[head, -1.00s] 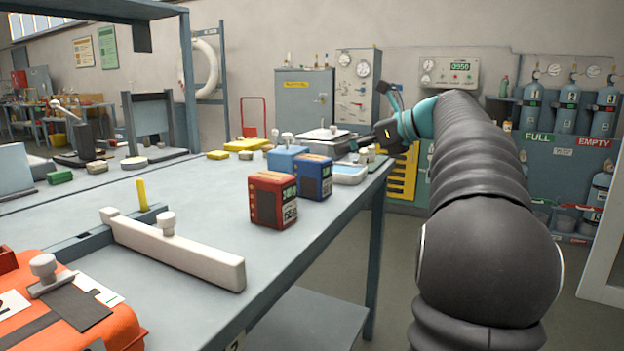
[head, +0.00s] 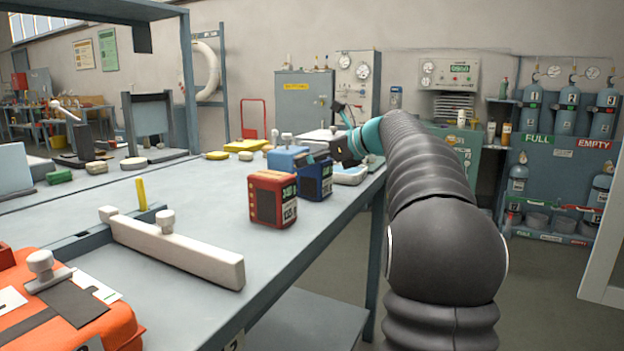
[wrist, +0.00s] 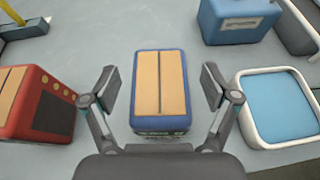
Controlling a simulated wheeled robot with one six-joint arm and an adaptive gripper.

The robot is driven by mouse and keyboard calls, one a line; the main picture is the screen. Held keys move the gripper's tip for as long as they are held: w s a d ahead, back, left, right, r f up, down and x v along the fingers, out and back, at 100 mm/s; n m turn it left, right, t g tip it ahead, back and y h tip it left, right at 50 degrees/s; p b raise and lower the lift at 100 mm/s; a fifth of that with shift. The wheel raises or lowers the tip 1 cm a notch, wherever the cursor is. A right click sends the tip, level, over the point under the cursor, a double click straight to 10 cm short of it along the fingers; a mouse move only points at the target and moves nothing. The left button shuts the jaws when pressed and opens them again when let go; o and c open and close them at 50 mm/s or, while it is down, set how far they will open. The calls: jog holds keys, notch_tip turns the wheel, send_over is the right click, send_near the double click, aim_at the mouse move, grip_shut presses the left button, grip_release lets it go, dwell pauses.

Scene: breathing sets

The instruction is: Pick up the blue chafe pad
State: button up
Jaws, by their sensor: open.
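A blue box with a tan, seamed top (wrist: 158,85) stands upright between my spread fingers in the wrist view. In the head view this blue box (head: 318,186) stands on the bench beside the red one, partly covered by my gripper. My gripper (wrist: 160,90) is open and empty, with one finger on each side of the blue box and a visible gap to each. I cannot tell how far above it the fingertips are. Which blue thing is the chafe pad is not plain; a flat blue surface also lies in a white-rimmed tray (wrist: 240,112).
A red box (head: 272,199) stands close left of the blue box. The white-rimmed tray is to its right, and a larger blue container (head: 287,157) is behind. A long white bar (head: 178,250) and an orange case (head: 100,325) lie nearer. Bench between them is clear.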

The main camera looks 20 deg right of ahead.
grip_shut()
jog(key=shift+r, duration=0.1)
jog(key=shift+r, duration=0.1)
